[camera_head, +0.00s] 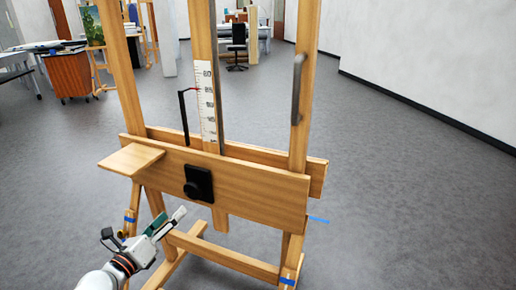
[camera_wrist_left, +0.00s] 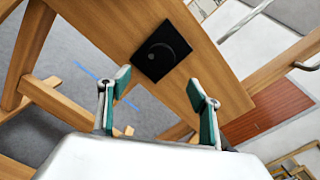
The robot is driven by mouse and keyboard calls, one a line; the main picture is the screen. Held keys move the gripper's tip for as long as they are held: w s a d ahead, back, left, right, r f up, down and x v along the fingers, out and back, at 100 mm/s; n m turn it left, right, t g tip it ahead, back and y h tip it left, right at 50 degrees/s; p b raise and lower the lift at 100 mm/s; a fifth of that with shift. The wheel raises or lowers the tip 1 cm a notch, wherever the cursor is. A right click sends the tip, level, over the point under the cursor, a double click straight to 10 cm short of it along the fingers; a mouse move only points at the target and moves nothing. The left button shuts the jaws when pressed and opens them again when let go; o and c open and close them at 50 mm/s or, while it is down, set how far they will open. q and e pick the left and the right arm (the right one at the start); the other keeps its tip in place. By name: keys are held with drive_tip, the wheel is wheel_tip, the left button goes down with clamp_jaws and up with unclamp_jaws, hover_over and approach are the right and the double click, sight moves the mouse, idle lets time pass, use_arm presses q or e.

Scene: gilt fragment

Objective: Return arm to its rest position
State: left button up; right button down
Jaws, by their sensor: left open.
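My left gripper (camera_head: 170,222) is at the lower left in the head view, in front of the wooden easel (camera_head: 215,185) and below its front board. It is open and empty. In the left wrist view the gripper (camera_wrist_left: 160,100) shows two separate fingers with green pads, with nothing between them. The black knob (camera_head: 198,184) on its square plate sits on the easel's front board, above and right of the gripper in the head view. The knob also shows in the left wrist view (camera_wrist_left: 161,51), beyond the fingers and apart from them. My right gripper is not in view.
The easel's small wooden shelf (camera_head: 131,159) juts out above my left arm. Its lower crossbar (camera_head: 222,256) runs close to the gripper. A scale (camera_head: 206,100) with a red pointer is on the mast. An orange-brown cabinet (camera_head: 68,75) stands behind; the floor at right is clear.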

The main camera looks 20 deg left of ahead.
use_arm(q)
drive_tip(key=s+d+f+n+g+p, duration=0.2)
drive_tip(key=s+d+f+n+g, duration=0.1)
drive_tip(key=s+d+f+n, duration=0.6)
drive_tip(key=s+d+f+n+g+h+p, duration=0.1)
drive_tip(key=s+d+f+n+g+p, duration=0.2)
drive_tip(key=s+d+f+n, duration=0.6)
drive_tip(key=s+d+n+g, duration=0.1)
drive_tip(key=s+d+n, duration=0.3)
drive_tip(key=n, duration=0.3)
drive_tip(key=shift+s+d+f+n, duration=0.25)
drive_tip(key=shift+d+f+n, duration=0.05)
drive_tip(key=shift+d, duration=0.35)
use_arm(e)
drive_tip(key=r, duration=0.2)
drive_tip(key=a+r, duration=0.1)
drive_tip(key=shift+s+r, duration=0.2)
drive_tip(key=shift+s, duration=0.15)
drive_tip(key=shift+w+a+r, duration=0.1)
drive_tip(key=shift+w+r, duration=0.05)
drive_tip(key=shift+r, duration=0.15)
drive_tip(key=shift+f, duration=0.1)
